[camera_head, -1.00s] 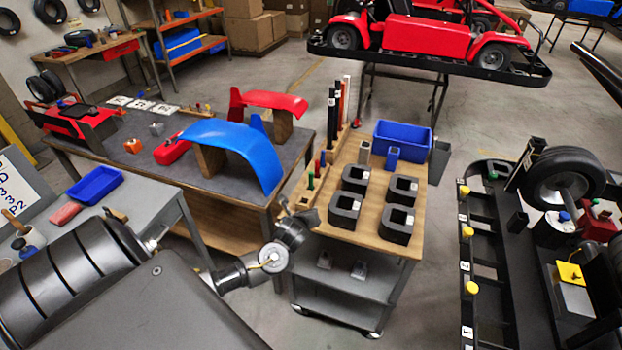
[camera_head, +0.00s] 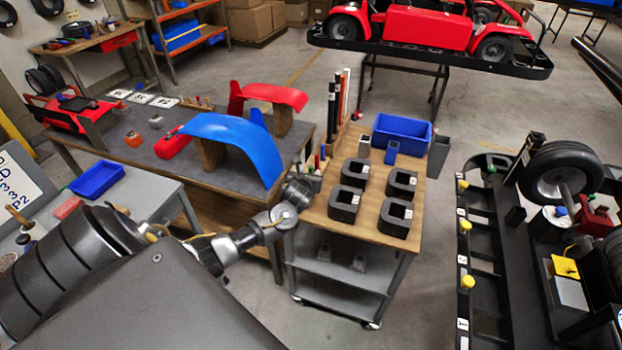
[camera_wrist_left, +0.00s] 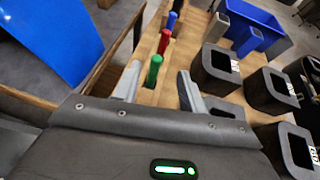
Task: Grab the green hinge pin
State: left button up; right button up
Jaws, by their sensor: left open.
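The green hinge pin (camera_wrist_left: 154,70) stands upright in a wooden rack on the cart's left side. In the left wrist view it shows between the two fingers of my open left gripper (camera_wrist_left: 159,76), with gaps on both sides. In the head view my left gripper (camera_head: 308,180) is at the cart's left edge, by the rack, and largely hides the green pin there. A red pin (camera_wrist_left: 164,42) and a blue pin (camera_wrist_left: 171,20) stand in line behind the green one. My right gripper is not in view.
Several black square blocks (camera_head: 344,204) stand on the wooden cart top (camera_head: 372,232) right of the rack. A blue bin (camera_head: 403,133) and tall dark rods (camera_head: 332,105) are behind. The blue fender (camera_head: 235,145) is on the table to the left.

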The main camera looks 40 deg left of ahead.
aim_at(310, 169)
pick_arm(q)
jog(key=shift+a, duration=0.1)
jog(key=shift+w+a+f+p, duration=0.15)
jog(key=shift+w+a+p, duration=0.05)
jog(key=shift+w+p, duration=0.15)
jog(key=x, duration=0.3)
jog(key=shift+s+a+f+p, duration=0.1)
jog(key=shift+a+f+p, duration=0.1)
jog(key=shift+p, duration=0.2)
jog(key=shift+w+a+f, duration=0.15)
jog(key=shift+w+f, duration=0.1)
jog(key=shift+w, duration=0.2)
grip_shut()
